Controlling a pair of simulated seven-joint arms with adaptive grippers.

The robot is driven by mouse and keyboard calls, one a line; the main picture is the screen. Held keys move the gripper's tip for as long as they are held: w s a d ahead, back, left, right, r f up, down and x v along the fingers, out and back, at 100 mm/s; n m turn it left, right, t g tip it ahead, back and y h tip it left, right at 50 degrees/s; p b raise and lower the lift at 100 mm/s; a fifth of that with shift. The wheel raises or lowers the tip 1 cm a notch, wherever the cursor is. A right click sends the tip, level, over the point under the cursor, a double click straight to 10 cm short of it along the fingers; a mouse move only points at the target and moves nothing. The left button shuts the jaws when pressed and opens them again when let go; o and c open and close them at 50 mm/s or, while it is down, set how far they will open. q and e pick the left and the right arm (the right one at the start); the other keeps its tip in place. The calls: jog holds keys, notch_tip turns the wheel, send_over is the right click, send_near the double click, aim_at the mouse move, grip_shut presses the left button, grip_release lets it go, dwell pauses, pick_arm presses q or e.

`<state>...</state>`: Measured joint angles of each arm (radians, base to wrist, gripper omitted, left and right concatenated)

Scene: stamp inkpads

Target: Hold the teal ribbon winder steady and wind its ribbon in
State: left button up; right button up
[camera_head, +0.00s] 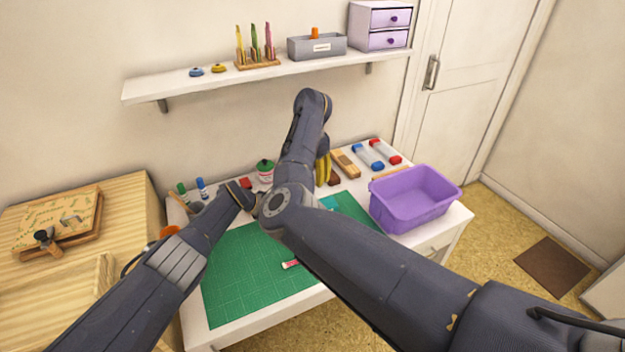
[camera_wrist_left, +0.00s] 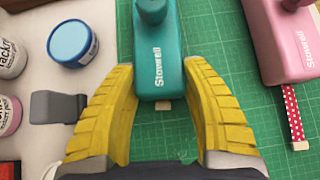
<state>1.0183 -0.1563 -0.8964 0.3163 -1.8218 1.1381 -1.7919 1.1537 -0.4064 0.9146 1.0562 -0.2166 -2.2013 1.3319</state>
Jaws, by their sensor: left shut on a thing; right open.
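The teal ribbon winder (camera_wrist_left: 160,68) lies on the green cutting mat, seen in the left wrist view. Its knob is at the top of that view. A small beige tab (camera_wrist_left: 163,105) shows at its lower end; no length of ribbon shows there. My left gripper (camera_wrist_left: 162,72) has its yellow fingers shut on the winder's two sides. In the head view the left fingers and the winder are mostly hidden behind my right arm. My right gripper (camera_head: 323,170) is open, its yellow fingers pointing down behind the right arm, partly hidden. I cannot tell how far it is from the winder.
A pink winder (camera_wrist_left: 285,45) with a red dotted ribbon (camera_wrist_left: 292,115) lies right of the teal one. A blue-lidded jar (camera_wrist_left: 73,43) and a grey clip-like piece (camera_wrist_left: 58,107) are at left. A purple bin (camera_head: 415,200) stands right; the front of the cutting mat (camera_head: 235,285) is mostly clear.

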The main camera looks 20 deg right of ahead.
pick_arm(q)
jog(key=o, duration=1.1)
jog(key=shift+a, duration=0.1)
